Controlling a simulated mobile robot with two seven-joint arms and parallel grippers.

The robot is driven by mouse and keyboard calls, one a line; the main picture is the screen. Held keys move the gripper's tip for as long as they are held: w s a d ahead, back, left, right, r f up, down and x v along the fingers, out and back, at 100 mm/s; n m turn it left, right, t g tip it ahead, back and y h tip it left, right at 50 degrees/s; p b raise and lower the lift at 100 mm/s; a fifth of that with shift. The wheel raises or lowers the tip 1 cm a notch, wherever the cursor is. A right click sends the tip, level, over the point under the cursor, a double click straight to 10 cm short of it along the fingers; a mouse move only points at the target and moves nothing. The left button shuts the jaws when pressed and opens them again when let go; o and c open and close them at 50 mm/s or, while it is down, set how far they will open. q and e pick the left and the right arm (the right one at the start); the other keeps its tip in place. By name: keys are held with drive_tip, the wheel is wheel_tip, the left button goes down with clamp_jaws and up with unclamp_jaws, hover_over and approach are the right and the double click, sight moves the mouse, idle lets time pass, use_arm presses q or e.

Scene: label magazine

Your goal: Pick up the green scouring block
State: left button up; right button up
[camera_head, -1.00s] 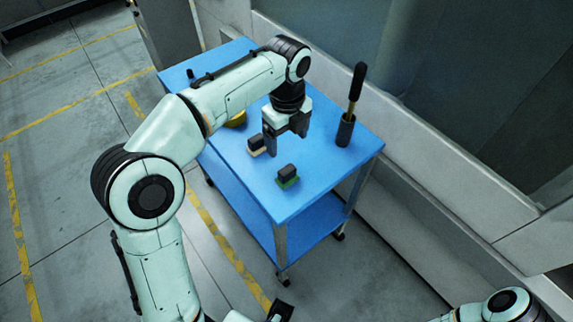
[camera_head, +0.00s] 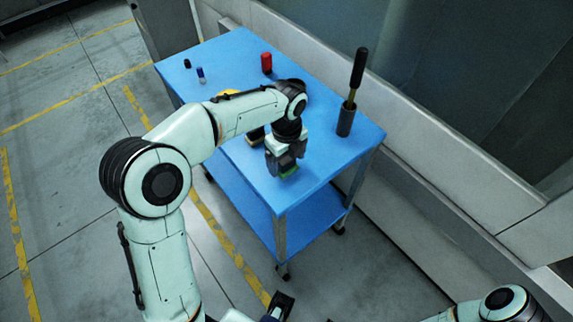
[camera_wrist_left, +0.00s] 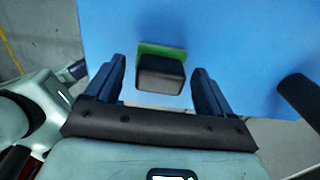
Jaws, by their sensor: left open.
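The green scouring block (camera_head: 289,173) has a thin green base and a dark block-shaped top. It sits near the front edge of the blue cart top, largely hidden by my left gripper (camera_head: 286,164) in the head view. In the left wrist view, the block's dark top (camera_wrist_left: 160,75) and green base show between the two fingers of my open left gripper (camera_wrist_left: 159,66). There is a gap on both sides, and the fingers point down over the block.
The blue cart (camera_head: 225,62) also carries a dark cup (camera_head: 345,121) with a black-handled tool (camera_head: 358,68), a red cylinder (camera_head: 266,63), a blue bottle (camera_head: 201,74), a small black item (camera_head: 187,63), a yellow object (camera_head: 228,97) and another dark-topped block (camera_head: 255,136). A wall runs behind.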

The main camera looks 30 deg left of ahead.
sight(287, 159)
use_arm(q)
drive_tip(key=c, duration=1.2)
drive_tip(key=shift+o, duration=0.2)
wheel_tip(287, 159, up, 20)
drive_tip(key=p, duration=0.4)
drive_tip(key=shift+p, duration=0.35)
use_arm(e)
drive_tip(key=r, duration=0.1)
drive_tip(key=w+r, duration=0.1)
drive_tip(key=r, duration=0.1)
drive_tip(key=w+r, duration=0.1)
drive_tip(key=r, duration=0.1)
